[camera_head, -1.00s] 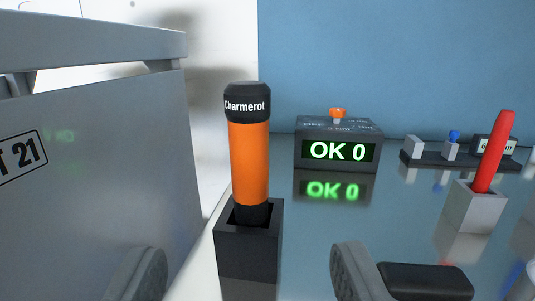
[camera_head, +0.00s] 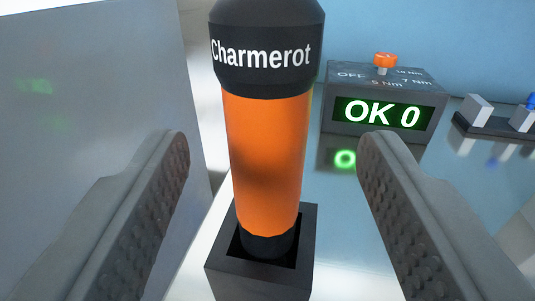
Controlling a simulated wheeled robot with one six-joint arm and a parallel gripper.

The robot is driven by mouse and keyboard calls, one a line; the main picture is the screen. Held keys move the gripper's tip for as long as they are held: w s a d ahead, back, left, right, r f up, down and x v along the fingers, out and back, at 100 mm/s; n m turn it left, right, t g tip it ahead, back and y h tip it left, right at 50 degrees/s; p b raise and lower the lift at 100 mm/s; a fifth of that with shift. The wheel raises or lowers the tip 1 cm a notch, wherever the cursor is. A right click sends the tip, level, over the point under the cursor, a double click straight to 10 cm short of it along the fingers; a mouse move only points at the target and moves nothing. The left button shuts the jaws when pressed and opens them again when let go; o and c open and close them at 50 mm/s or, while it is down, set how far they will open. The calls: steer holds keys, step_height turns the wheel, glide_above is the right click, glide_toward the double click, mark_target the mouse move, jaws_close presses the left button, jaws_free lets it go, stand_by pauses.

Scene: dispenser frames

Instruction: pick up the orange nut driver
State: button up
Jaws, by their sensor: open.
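The orange nut driver (camera_head: 266,165) stands upright in a square black holder (camera_head: 262,279). It has an orange handle and a black top cap marked "Charmerot". Its lower end is hidden inside the holder. My gripper (camera_head: 272,150) is open, with one grey padded finger to the left of the driver and the other to its right. There is a visible gap between each finger and the handle in the picture. I cannot tell whether the fingertips reach fully around the handle in depth.
A grey cabinet side (camera_head: 90,100) rises close on the left, near my left finger. A grey box with a green "OK 0" display (camera_head: 380,113) and an orange knob (camera_head: 385,60) stands behind to the right. A dark rack (camera_head: 495,126) lies at far right.

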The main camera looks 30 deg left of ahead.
mark_target(267, 139)
steer(key=x, duration=0.5)
steer(key=shift+a, duration=0.1)
steer(key=shift+s, duration=0.1)
steer(key=c, duration=1.1)
steer(key=shift+r, duration=0.1)
steer(key=shift+c, duration=0.2)
